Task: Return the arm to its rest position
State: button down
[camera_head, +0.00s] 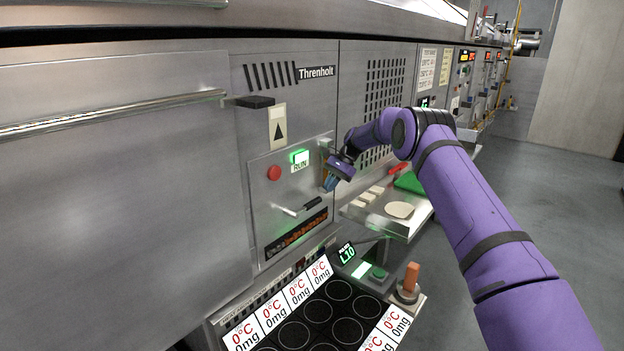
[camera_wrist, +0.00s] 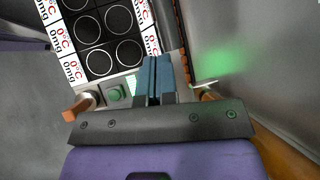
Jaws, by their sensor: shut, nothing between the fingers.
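My purple arm (camera_head: 470,210) reaches in from the right of the head view. My gripper (camera_head: 330,183) is beside the steel machine's control panel, close to its right edge; whether it touches the panel I cannot tell. In the wrist view the blue fingers of my gripper (camera_wrist: 154,72) are together, with nothing seen between them. The panel (camera_head: 262,210) carries a red button (camera_head: 274,173), a lit green RUN light (camera_head: 299,157) and a small lever handle (camera_head: 312,203) left of and below the gripper.
Below is a black plate (camera_head: 318,311) with round spots and "0°C 0mg" labels; it also shows in the wrist view (camera_wrist: 108,38). An orange-handled item (camera_head: 411,279) and a side shelf (camera_head: 418,220) stand nearby. The floor (camera_head: 560,180) at right is clear.

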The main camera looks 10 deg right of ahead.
jog(key=s+a+r+n+t+h, duration=0.1)
jog(key=s+r, duration=0.3)
jog(key=r, duration=0.5)
jog(key=s+r+n+h, duration=0.15)
jog(key=s+r, duration=0.25)
jog(key=r, duration=0.4)
jog(key=s+r+n+t+h, duration=0.2)
jog(key=s+r+n, duration=0.1)
jog(key=s+r, duration=1.15)
jog(key=s+r+n+t+h, duration=0.1)
jog(key=s+r+n+t, duration=0.15)
jog(key=s, duration=1.85)
jog(key=s+d+f+n+t, duration=0.1)
jog(key=s+f, duration=0.2)
jog(key=s, duration=0.5)
jog(key=s+f+n+t+h, duration=0.1)
jog(key=s+f+n, duration=0.1)
jog(key=s, duration=0.5)
jog(key=shift+s+d+f+n, duration=0.3)
jog(key=shift+s+d+f, duration=0.1)
jog(key=shift+f, duration=0.2)
jog(key=shift+w+a+h, duration=0.1)
jog(key=shift+h, duration=0.15)
